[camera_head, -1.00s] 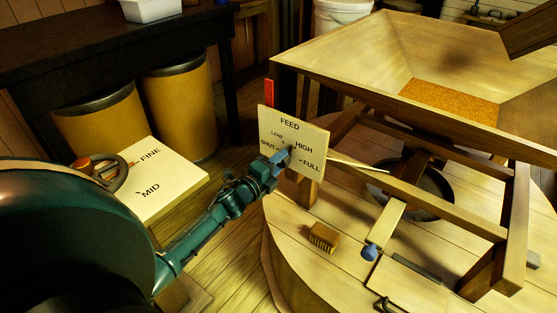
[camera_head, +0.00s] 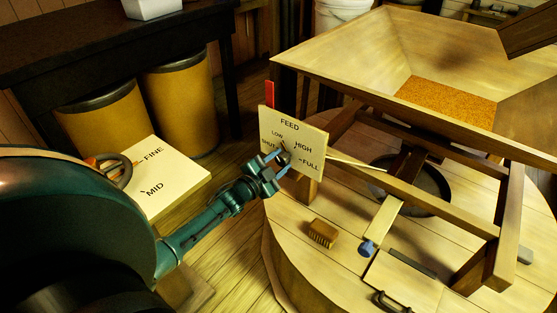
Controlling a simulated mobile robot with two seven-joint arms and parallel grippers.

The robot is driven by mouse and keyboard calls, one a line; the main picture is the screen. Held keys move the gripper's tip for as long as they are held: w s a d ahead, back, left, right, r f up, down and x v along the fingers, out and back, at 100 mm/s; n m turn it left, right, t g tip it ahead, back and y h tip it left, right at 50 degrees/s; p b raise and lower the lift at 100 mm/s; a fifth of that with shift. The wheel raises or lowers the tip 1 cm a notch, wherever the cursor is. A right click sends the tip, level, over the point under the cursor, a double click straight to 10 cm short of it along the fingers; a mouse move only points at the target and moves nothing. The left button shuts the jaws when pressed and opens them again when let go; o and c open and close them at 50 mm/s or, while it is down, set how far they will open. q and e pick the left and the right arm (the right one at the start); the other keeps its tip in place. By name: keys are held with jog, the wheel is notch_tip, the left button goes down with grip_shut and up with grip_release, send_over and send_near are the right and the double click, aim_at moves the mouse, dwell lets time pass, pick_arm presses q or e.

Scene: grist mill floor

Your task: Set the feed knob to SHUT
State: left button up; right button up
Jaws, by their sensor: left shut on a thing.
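The feed plate (camera_head: 306,138) is a cream board at the hopper frame's left corner, marked FEED, SHUT, LOW, HIGH and FULL. The small dark feed knob (camera_head: 285,155) is on its face, between SHUT and HIGH. My left gripper (camera_head: 281,158) is at the plate, shut on the knob with one blue finger on each side. The fingers partly cover the knob and the lower SHUT side, so I cannot tell which mark it points to. My right gripper is not in view.
A FINE/MID board (camera_head: 182,176) with a round handwheel is at the left. The wooden hopper (camera_head: 350,75) stands over the round wooden stone cover (camera_head: 290,235). A brush (camera_head: 323,234) lies on the cover. Yellow drums (camera_head: 180,105) stand behind.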

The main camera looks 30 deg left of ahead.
pick_arm(q)
jog(key=n, duration=0.4)
jog(key=shift+n+p, duration=0.3)
jog(key=n, duration=0.5)
jog(key=shift+f, duration=0.1)
jog(key=shift+n, duration=0.3)
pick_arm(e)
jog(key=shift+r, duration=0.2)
pick_arm(q)
jog(key=shift+n, duration=0.3)
jog(key=o, duration=1)
jog(key=shift+s, duration=0.1)
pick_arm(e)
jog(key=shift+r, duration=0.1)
pick_arm(q)
jog(key=shift+s+a+p, duration=0.15)
jog(key=shift+s+a, duration=0.1)
jog(key=shift+s, duration=1.9)
jog(key=shift+s+a+p, duration=0.1)
jog(key=shift+s+a, duration=0.1)
jog(key=shift+s, duration=1.95)
jog(key=shift+s+a+p, duration=0.15)
jog(key=shift+s+a, duration=0.1)
jog(key=shift+s, duration=1.9)
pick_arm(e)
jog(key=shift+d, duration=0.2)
